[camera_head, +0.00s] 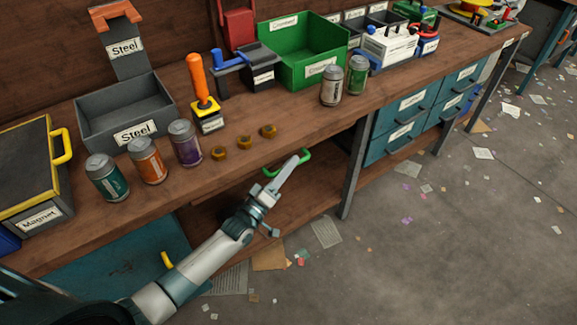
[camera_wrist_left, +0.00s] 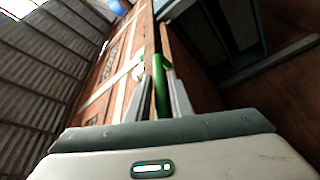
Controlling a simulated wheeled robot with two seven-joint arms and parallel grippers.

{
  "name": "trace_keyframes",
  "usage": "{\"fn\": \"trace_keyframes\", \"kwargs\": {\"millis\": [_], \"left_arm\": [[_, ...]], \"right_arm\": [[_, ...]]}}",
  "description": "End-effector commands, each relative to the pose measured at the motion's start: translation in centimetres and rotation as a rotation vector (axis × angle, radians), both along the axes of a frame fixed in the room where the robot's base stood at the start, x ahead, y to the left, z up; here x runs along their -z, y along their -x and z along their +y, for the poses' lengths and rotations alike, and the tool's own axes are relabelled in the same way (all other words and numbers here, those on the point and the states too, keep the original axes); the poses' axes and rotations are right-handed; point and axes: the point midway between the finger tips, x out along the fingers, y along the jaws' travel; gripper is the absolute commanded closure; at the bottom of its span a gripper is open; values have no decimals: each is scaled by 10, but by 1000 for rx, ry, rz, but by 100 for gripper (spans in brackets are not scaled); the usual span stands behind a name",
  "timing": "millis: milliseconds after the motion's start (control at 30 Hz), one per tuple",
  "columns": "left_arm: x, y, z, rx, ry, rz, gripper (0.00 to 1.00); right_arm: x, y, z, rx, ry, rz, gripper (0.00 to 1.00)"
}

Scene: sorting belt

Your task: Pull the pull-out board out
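The green handle (camera_head: 306,154) of the pull-out board is at the front edge of the wooden bench, just under the bench top. The board itself cannot be told apart from the bench front in the head view. My left gripper (camera_head: 298,160) reaches up to the handle from below left, and the handle shows on both sides of its fingers. In the left wrist view, the green handle (camera_wrist_left: 160,88) lies between the two fingers of my left gripper (camera_wrist_left: 162,92), which look closed against it. My right gripper is in neither view.
On the bench (camera_head: 345,115) stand several cans, brown nuts (camera_head: 243,142), an orange-handled tool (camera_head: 202,90), a grey Steel bin (camera_head: 125,110) and a green bin (camera_head: 300,50). A bench leg (camera_head: 354,170) and teal drawers (camera_head: 405,125) are to the right.

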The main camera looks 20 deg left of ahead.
Motion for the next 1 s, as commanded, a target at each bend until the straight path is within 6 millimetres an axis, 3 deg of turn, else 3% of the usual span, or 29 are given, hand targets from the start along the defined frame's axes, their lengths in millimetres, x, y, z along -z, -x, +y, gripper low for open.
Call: {"fn": "trace_keyframes", "kwargs": {"millis": [200, 300, 667, 867, 1000], "left_arm": [[0, 0, 0, 0, 0, 0, 80], [0, 0, 0, 0, 0, 0, 100], [0, 5, -6, 0, 1, 3, 100], [-1, 24, -29, 2, 4, 4, 100], [-1, 45, -56, 1, 3, 5, 100]], "right_arm": [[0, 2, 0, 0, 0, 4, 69], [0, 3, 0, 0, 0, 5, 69], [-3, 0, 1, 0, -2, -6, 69], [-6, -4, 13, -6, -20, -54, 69], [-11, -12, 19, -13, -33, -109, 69]]}}
